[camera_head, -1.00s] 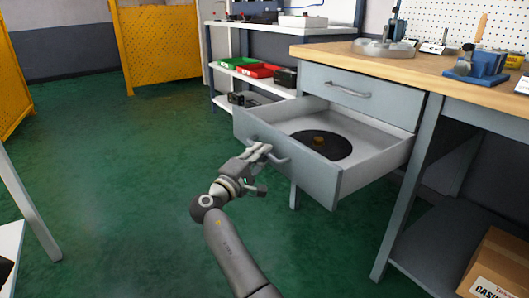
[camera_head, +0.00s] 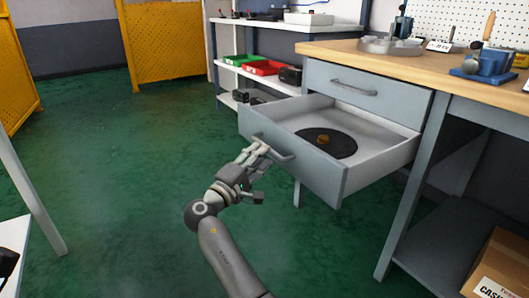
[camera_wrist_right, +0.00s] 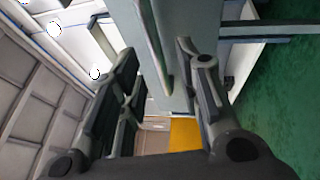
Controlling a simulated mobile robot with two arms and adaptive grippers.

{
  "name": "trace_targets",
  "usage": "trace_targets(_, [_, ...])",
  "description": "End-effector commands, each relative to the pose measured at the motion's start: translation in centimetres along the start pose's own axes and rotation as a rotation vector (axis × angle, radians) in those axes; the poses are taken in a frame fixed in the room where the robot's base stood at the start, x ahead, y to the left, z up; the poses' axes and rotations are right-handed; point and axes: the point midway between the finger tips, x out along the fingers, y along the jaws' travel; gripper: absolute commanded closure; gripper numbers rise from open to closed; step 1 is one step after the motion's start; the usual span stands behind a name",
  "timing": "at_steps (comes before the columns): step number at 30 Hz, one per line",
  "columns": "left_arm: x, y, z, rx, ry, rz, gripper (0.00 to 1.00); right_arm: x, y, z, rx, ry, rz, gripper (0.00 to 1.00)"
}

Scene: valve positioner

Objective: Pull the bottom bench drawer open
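The bottom bench drawer (camera_head: 300,160) is pulled well out below a shut top drawer (camera_head: 345,88). A black disc (camera_head: 335,143) with a brass-coloured knob lies inside it. My right gripper (camera_head: 262,150) is in front of the drawer, beside the left part of its bar handle (camera_head: 284,157). In the right wrist view the two dark fingers (camera_wrist_right: 158,75) are spread apart, with a grey panel and a bar seen between them. I cannot tell whether a finger still touches the handle. My left gripper is not in view.
The wooden bench top (camera_head: 400,62) holds a metal fixture and blue tools. A cardboard box (camera_head: 497,265) sits on the lower shelf at right. A shelf unit with red and green bins (camera_head: 262,67) stands behind. Green floor (camera_head: 130,170) is clear to the left.

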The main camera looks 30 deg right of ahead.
Motion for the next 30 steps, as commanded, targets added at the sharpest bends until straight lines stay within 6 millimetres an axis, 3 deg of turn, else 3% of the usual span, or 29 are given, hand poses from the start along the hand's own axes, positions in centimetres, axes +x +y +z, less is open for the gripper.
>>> trace_targets(3, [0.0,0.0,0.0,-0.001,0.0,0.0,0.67,-2.1,-0.1,0.0,-0.001,0.001,-0.001,0.68])
trace_targets(9, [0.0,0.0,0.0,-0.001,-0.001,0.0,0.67,-4.0,-0.1,0.0,-0.001,0.0,0.0,0.68])
trace_targets(25, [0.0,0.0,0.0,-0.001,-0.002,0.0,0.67,-4.1,-0.1,0.0,0.001,0.004,-0.001,0.68])
trace_targets(30, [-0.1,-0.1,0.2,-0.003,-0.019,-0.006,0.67,-4.3,-1.0,-1.4,0.056,0.137,-0.033,0.68])
